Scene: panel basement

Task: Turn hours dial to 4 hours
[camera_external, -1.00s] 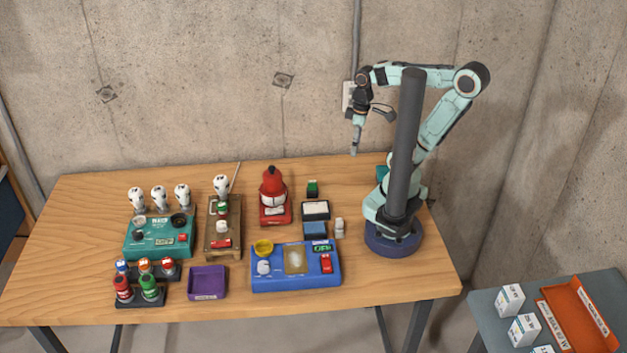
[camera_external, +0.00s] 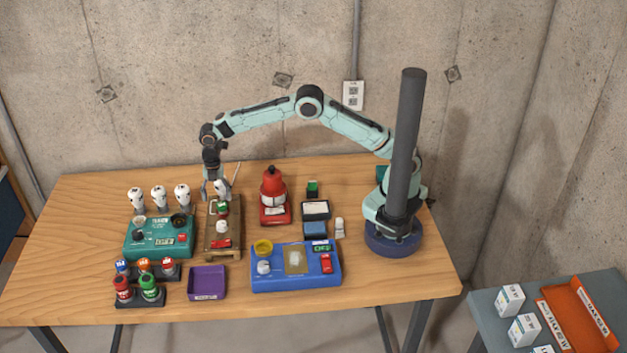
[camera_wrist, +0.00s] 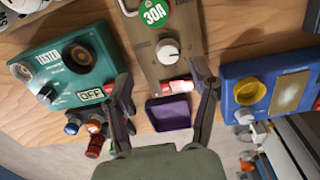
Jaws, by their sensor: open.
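My gripper (camera_external: 214,193) hangs open and empty above the back of the wooden stand. In the wrist view its spread fingers (camera_wrist: 164,84) frame the lower part of the wooden stand (camera_wrist: 160,72). A white knob (camera_wrist: 168,50) sits on the stand, with a red-and-white part (camera_wrist: 177,87) below it. The external view also shows the white knob (camera_external: 222,227). The teal tester box (camera_wrist: 67,70) carries several dark dials and a display reading OFF. The blue box (camera_external: 296,280) has a yellow dial (camera_external: 263,247) and a white knob (camera_external: 264,267). No hours label is readable, so I cannot tell which dial is hours.
White bulb-shaped things (camera_external: 159,197) stand behind the tester. A red extinguisher-like object (camera_external: 273,194) stands right of the stand. A purple tray (camera_external: 208,282) and capped bottles (camera_external: 149,288) lie at the front. Bare tabletop (camera_external: 400,285) is free at the right.

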